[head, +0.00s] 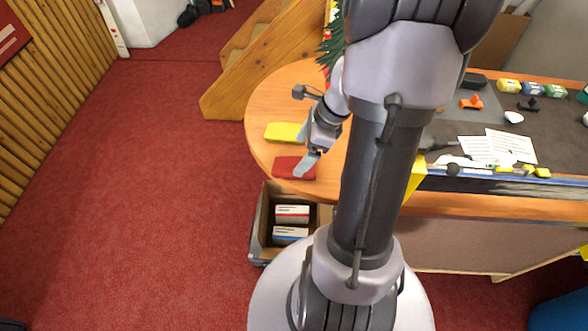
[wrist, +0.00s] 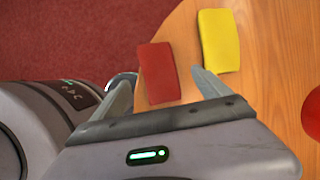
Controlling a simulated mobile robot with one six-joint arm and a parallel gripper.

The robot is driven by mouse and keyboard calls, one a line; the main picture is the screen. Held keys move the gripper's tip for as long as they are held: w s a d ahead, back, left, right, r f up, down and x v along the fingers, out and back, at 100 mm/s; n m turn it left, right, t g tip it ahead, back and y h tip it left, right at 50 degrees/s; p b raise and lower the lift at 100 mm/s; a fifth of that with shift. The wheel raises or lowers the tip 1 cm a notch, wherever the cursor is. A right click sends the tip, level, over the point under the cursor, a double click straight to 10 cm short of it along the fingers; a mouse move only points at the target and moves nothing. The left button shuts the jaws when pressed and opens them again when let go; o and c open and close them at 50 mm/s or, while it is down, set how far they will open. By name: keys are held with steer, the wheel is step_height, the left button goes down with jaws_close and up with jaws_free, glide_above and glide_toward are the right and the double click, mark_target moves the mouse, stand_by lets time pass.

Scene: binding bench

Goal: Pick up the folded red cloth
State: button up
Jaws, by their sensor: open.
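The folded red cloth (head: 288,167) lies flat on the wooden bench near its rounded left end in the head view. It also shows in the wrist view (wrist: 158,74), between the fingers and a little beyond them. My gripper (head: 304,152) is open and empty. Its fingers show in the wrist view (wrist: 165,88), one on each side of the cloth's near part. The right finger is close to the cloth's right edge; I cannot tell whether it touches. A folded yellow cloth (head: 284,132) lies just behind the red one, and to its right in the wrist view (wrist: 219,40).
An open box with cartons (head: 291,214) stands on the floor below the bench end. A dark mat (head: 555,130) with papers (head: 490,148), small jars and tools covers the right of the bench. A red object (wrist: 313,112) shows at the wrist view's right edge.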

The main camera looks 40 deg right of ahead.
mark_target(295, 165)
steer(key=x, duration=0.1)
steer(key=b+x, duration=0.1)
steer(key=x, duration=0.1)
steer(key=b+x, duration=0.1)
steer(key=x, duration=0.1)
steer(key=shift+s+d+f, duration=0.15)
steer(key=shift+s+f, duration=0.1)
steer(key=shift+s, duration=0.05)
steer(key=shift+r, duration=0.1)
steer(key=c, duration=1.4)
step_height(295, 165, up, 10)
steer(key=p, duration=0.4)
steer(key=shift+c, duration=0.2)
